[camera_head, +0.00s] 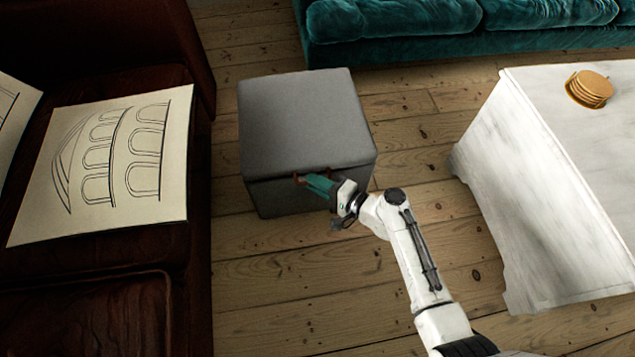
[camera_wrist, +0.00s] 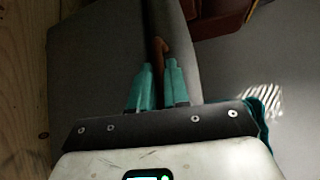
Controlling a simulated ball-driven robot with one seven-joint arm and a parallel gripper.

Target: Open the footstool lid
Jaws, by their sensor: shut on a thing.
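The grey footstool (camera_head: 265,200) stands on the floorboards in the head view, with its flat lid (camera_head: 305,115) down on the body. A brown handle (camera_head: 299,179) sits at the lid's front edge. My gripper (camera_head: 318,184) reaches it from the lower right. In the wrist view my teal fingers (camera_wrist: 160,82) are close on either side of the brown handle (camera_wrist: 158,50), shut on it. Part of the handle is hidden between the fingers.
A dark brown sofa (camera_head: 185,60) with drawings on paper (camera_head: 120,150) is on the left. A teal sofa (camera_head: 400,45) stands behind. A white table (camera_head: 540,150) with stacked round coasters (camera_head: 590,88) is on the right. Bare floor lies in front of the footstool.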

